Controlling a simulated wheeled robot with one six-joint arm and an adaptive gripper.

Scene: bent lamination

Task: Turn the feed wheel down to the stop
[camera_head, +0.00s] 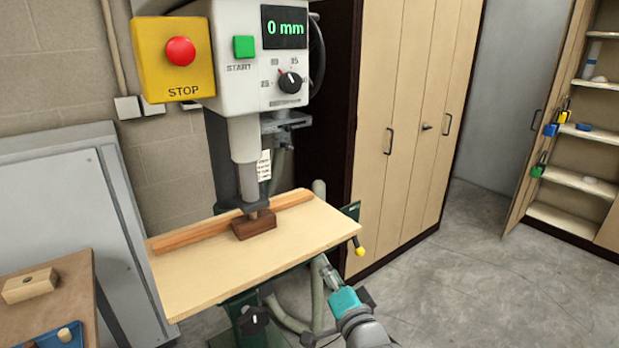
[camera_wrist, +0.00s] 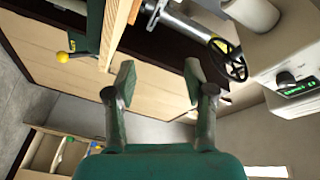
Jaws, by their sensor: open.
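The feed wheel shows edge-on as a dark rim (camera_head: 318,48) on the right side of the drill press head, mostly hidden by the housing. In the wrist view the black spoked wheel (camera_wrist: 228,61) is to the right of my fingers and apart from them. The display (camera_head: 284,27) reads 0 mm. My gripper (camera_head: 327,268) is low, right of the press table and well below the wheel. In the wrist view its two fingers (camera_wrist: 158,82) stand apart with nothing between them. A dark brown block (camera_head: 254,224) sits on the press table under the spindle.
The wooden press table (camera_head: 200,275) lies left of my gripper, with a yellow-knobbed lever (camera_head: 359,248) at its right edge. A yellow box carries the red stop button (camera_head: 180,51). Tall cabinets (camera_head: 400,120) stand behind. Floor at right is clear.

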